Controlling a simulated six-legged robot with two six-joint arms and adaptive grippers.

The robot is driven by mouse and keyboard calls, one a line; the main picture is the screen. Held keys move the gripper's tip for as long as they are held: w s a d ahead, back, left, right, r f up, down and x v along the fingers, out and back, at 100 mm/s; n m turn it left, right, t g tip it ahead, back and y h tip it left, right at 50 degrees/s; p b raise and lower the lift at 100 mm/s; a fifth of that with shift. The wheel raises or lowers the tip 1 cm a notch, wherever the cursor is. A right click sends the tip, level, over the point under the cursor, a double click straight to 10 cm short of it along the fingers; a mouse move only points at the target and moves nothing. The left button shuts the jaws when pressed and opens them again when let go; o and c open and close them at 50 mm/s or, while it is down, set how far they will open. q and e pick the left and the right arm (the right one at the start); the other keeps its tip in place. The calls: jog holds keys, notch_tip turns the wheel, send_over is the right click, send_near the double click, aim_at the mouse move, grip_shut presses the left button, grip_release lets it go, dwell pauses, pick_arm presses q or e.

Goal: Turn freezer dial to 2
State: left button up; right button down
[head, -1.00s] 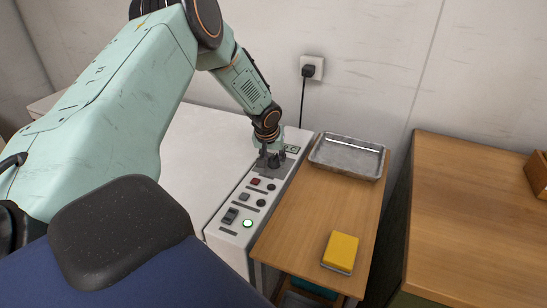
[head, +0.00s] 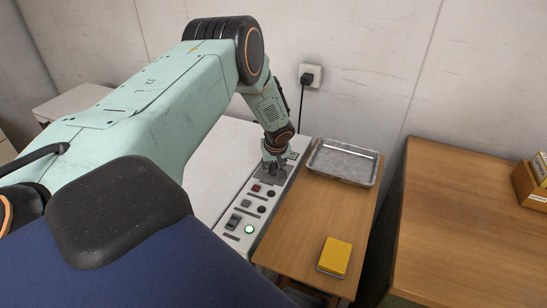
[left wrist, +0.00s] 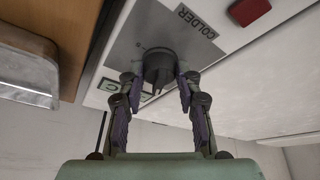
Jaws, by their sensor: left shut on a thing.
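The white freezer (head: 213,219) has a control strip along its right side. The dark round freezer dial (left wrist: 159,67) sits on a grey plate (left wrist: 128,46) marked "COLDER" in the left wrist view. My left gripper (left wrist: 158,84) is shut on the dial, with one finger on each side of it. In the head view my left gripper (head: 272,167) hides most of the dial at the far end of the strip. The dial's numbers cannot be read. My right gripper is not in view.
A red button (head: 256,188), dark knobs, a rocker switch (head: 233,221) and a lit green lamp (head: 249,230) line the strip. Beside it, a wooden table holds a metal tray (head: 343,163) and a yellow sponge (head: 335,256). A plugged wall socket (head: 311,75) is behind.

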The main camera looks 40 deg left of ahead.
pick_arm(q)
jog(key=n+g, duration=0.1)
jog(key=n, duration=0.2)
jog(key=shift+w+y, duration=0.1)
jog(key=shift+y, duration=0.3)
jog(key=shift+d+n+g, duration=0.1)
jog(key=shift+n+g, duration=0.2)
jog(key=shift+n, duration=0.7)
jog(key=o, duration=1.1)
jog(key=shift+o, duration=0.2)
jog(key=v, duration=1.2)
jog(key=shift+d, duration=0.1)
